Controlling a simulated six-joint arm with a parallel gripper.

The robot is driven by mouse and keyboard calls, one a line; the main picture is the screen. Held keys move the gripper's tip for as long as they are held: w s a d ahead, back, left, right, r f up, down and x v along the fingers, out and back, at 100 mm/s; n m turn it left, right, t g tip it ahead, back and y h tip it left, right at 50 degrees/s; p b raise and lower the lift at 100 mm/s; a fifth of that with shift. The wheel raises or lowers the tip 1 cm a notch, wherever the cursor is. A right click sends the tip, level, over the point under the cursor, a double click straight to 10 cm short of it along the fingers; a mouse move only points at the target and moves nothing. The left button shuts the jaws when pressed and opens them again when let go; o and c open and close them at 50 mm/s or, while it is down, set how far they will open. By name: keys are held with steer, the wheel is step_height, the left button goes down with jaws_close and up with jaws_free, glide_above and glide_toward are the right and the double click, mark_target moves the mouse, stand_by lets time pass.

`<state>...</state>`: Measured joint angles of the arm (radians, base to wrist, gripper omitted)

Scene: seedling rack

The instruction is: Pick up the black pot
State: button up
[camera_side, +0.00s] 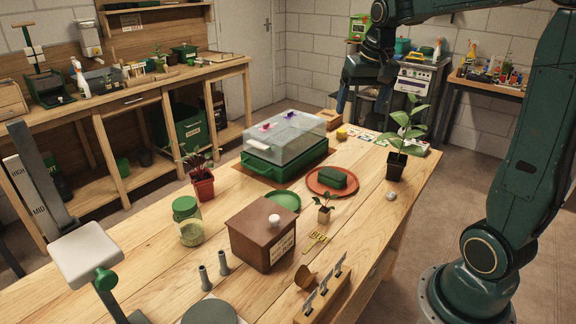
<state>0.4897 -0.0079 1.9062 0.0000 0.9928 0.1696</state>
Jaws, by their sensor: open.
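The black pot (396,166) stands upright on the wooden table near its right edge and holds a leafy green seedling (405,131). My gripper (347,104) hangs above the far part of the table, up and to the left of the black pot and clear of it. It is open, with nothing visible between its fingers. The fingers are small and dark here, so their detail is hard to make out.
Left of the pot are a terracotta saucer (318,187) with a green block (339,179) and a green tray with a clear lid (283,158). A small pale stone (390,196) and seed packets (362,145) lie near the pot. A small pot (325,214) stands in front.

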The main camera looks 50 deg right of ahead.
steer(key=w+d+f+m, duration=0.2)
steer(key=d+f, duration=0.1)
steer(key=d, duration=0.5)
steer(key=m+g+y, duration=0.1)
steer(key=m+g, duration=0.1)
steer(key=m, duration=0.4)
glide_above(397, 160)
step_height(397, 160, down, 14)
steer(key=f, duration=0.1)
steer(key=shift+r, duration=0.25)
steer(key=shift+f, duration=0.1)
steer(key=shift+a+f, duration=0.1)
steer(key=shift+f, duration=4.1)
steer(key=shift+f, duration=2.6)
